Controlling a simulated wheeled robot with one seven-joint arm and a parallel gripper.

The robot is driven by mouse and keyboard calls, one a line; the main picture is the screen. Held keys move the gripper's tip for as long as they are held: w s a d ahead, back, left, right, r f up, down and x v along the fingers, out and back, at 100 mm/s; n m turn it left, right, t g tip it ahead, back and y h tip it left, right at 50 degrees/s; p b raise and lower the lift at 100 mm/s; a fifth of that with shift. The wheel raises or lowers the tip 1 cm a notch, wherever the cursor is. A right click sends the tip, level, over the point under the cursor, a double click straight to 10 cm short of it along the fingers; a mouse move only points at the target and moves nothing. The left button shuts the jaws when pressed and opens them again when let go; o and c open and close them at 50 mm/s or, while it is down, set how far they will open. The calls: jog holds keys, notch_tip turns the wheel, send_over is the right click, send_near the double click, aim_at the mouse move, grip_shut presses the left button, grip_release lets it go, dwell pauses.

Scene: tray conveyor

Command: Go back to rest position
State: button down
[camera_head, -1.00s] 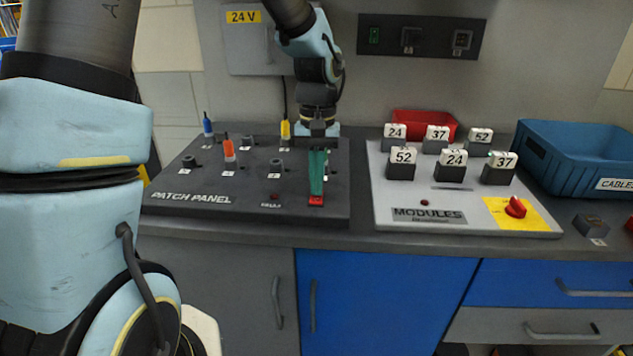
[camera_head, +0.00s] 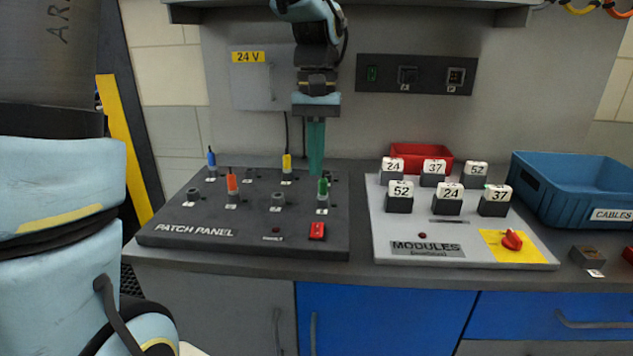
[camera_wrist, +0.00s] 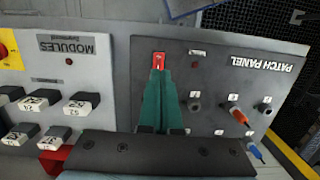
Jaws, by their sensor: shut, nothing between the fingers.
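My gripper (camera_head: 316,172) has long green fingers, which are shut and empty. In the head view it hangs pointing down above the back right part of the dark patch panel (camera_head: 185,240). In the wrist view the fingertips (camera_wrist: 159,76) overlap the view of the red switch (camera_wrist: 158,60) on the panel. The panel carries a blue plug (camera_head: 211,158), an orange plug (camera_head: 232,182), a yellow plug (camera_head: 286,163) and a green plug (camera_head: 323,187), all upright. The red switch also shows at the panel's front right in the head view (camera_head: 317,231).
The grey modules panel (camera_head: 378,240) with several numbered blocks and a red knob (camera_head: 511,240) stands to the right. Behind it is a red bin (camera_head: 421,152). A blue cables crate (camera_head: 590,207) is at far right. A wall box (camera_head: 258,84) marked 24 V hangs behind.

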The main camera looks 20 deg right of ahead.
jog(key=shift+r, duration=0.25)
jog(key=a+f+n+t, duration=0.1)
jog(key=a+f, duration=0.4)
jog(key=a, duration=0.8)
jog(key=a+f+n+t, duration=0.1)
jog(key=a+f, duration=0.5)
jog(key=a, duration=0.6)
jog(key=shift+s+a+n+t+h, duration=0.2)
jog(key=shift+a+n+t+h, duration=0.2)
jog(key=shift+n, duration=0.5)
